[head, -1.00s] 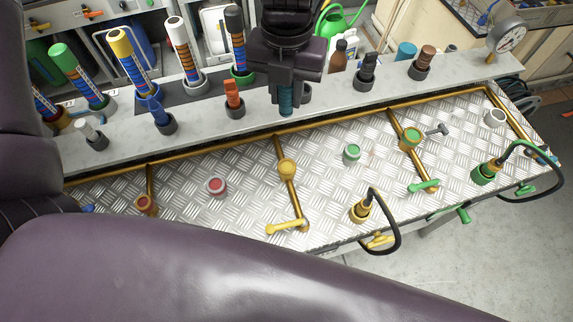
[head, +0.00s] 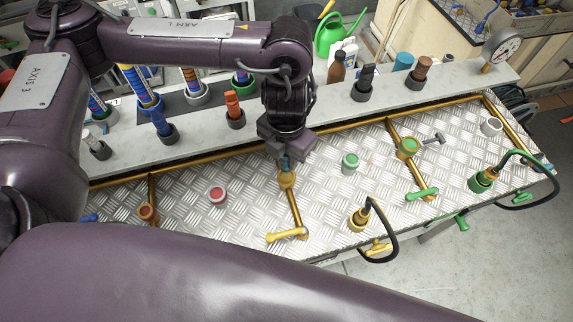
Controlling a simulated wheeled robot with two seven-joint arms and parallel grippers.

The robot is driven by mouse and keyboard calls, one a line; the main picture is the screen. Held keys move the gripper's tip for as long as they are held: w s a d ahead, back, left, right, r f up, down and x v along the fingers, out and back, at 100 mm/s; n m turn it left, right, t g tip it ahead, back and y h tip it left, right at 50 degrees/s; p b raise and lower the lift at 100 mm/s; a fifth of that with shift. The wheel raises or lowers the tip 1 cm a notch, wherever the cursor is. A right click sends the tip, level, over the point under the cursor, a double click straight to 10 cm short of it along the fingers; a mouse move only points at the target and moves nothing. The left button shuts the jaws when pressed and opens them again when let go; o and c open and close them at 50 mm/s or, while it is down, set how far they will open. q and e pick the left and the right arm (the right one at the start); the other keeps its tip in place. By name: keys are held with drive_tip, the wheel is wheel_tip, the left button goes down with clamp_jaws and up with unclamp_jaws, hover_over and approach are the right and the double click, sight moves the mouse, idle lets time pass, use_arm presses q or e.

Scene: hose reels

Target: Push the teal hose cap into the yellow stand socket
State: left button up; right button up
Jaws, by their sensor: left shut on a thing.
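My left gripper (head: 285,157) points down over the patterned metal plate and is shut on the teal hose cap (head: 284,165). Only a small part of the cap shows below the fingers. The yellow stand socket (head: 287,181) sits on a brass pipe directly under the cap. The cap's lower end overlaps the socket's top in the head view; I cannot tell whether it is inside, touching or just above. My right gripper is not in view.
A red socket (head: 217,195) and a green-ringed socket (head: 351,162) stand on either side. A yellow valve handle (head: 287,235) lies in front. A black hose (head: 391,240) loops at the plate's edge. Several capped holders, including an orange one (head: 233,104), line the rear shelf.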

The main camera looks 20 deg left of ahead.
sight(287, 169)
use_arm(q)
drive_tip(key=shift+f, duration=2.65)
drive_tip(key=shift+f+b, duration=0.2)
drive_tip(key=shift+b, duration=0.2)
drive_tip(key=o, duration=1)
drive_tip(key=shift+r, duration=0.1)
wheel_tip(287, 169, up, 12)
drive_tip(key=shift+r, duration=0.15)
